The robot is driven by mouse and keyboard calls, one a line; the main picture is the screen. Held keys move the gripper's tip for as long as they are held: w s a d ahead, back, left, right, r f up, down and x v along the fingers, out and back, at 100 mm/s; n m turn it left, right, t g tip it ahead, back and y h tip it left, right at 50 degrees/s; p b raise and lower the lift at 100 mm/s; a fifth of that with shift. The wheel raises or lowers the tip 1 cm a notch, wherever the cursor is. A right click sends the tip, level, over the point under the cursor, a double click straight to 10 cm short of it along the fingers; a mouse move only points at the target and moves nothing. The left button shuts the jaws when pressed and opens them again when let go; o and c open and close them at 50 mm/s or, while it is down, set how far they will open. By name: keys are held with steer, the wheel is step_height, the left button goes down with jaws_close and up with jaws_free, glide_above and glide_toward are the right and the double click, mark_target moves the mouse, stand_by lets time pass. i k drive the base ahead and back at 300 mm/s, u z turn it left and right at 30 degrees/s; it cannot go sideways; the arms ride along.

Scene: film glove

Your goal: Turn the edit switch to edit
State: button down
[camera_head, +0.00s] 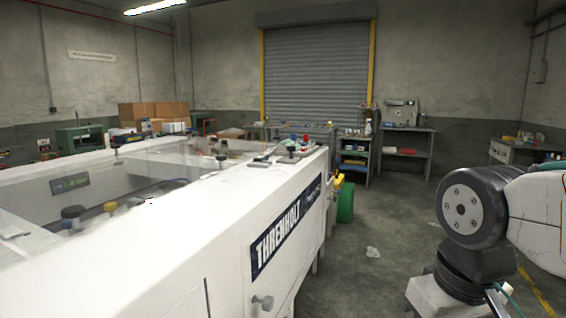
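A long white machine (150,235) with a dark THRENHOLT label (287,232) fills the left and middle of the head view. A small knob or handle (263,302) stands out from its side below the label. A panel (290,155) with small red and blue parts sits at its far end. I cannot make out any marking that identifies the edit switch or its position. My arm (474,212) shows at the right edge, apart from the machine. My gripper is out of the picture.
Shelves and workbenches (408,140) line the back wall beside a roller shutter (318,75).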

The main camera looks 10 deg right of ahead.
mark_target(291, 149)
steer(key=k, duration=0.45)
steer(key=z, duration=0.9)
steer(key=i, duration=1.2)
steer(key=u, duration=0.35)
steer(key=i, duration=1)
steer(key=u, duration=0.7)
